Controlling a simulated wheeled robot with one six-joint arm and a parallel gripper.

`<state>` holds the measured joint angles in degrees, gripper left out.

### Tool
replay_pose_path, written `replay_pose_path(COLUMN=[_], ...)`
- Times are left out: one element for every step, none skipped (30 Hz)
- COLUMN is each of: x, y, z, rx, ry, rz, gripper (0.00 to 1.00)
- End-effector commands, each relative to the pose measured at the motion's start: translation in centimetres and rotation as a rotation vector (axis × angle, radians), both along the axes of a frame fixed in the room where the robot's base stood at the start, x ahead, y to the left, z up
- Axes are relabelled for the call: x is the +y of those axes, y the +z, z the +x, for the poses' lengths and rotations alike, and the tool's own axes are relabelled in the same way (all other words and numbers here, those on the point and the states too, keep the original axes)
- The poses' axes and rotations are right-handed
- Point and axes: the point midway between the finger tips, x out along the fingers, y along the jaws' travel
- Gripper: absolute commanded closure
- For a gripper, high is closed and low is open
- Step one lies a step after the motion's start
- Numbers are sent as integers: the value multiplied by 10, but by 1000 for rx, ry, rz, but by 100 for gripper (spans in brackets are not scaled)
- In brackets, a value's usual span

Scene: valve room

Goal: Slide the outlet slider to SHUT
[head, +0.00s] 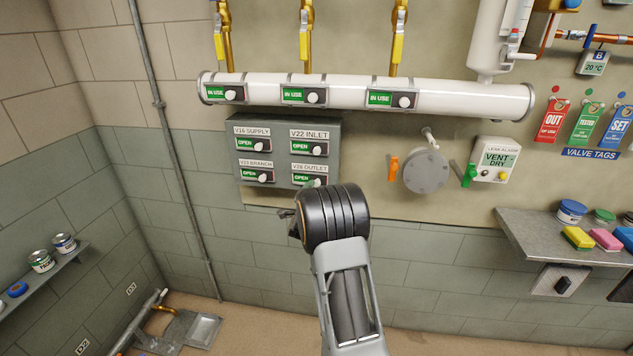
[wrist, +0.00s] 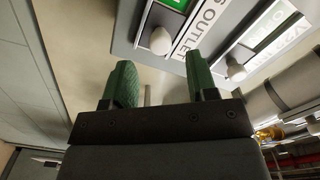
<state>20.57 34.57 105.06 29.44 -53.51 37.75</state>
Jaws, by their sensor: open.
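The outlet slider sits at the lower right of the grey valve panel (head: 284,124), under the OUTLET label. It shows a green OPEN window (head: 302,179) with its round pale knob (head: 316,183) at the right end, partly behind my arm. In the wrist view the outlet knob (wrist: 160,40) appears in the gap between the fingers, just past the tips. My gripper (wrist: 161,80) is open and empty, with its green pads apart. In the head view the gripper (head: 291,216) is mostly hidden by my wrist, just below the panel.
The inlet slider (head: 302,147) is directly above, with its knob also in the wrist view (wrist: 235,70). Supply and branch sliders (head: 247,174) stand left. A white manifold pipe (head: 360,95) runs above the panel. A round grey flange (head: 426,171) is to the right. The wall below is clear.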

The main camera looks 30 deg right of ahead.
Motion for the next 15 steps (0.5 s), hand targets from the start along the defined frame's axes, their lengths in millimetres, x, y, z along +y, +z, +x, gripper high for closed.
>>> replay_pose_path(x=[-6,-10,-14,-17,-20,-23,-25,-27,-29,-30,-31,-33,-34,-34,-35], y=[2,2,2,1,2,1,2,1,1,1,1,1,0,0,0], z=[7,10,15,17,20,24,26,28,31,32,33,35,36,36,37], rx=[1,1,1,2,1,2,1,1,1,2,1,1,1,2,2], ry=[-1,0,0,0,-1,0,0,0,1,0,1,1,1,1,1], rz=[0,-1,-1,0,0,0,-1,-1,0,0,0,0,0,1,1], gripper=[47,47,47,47,47,47,47,47,47,47,47,47,47,47,47])
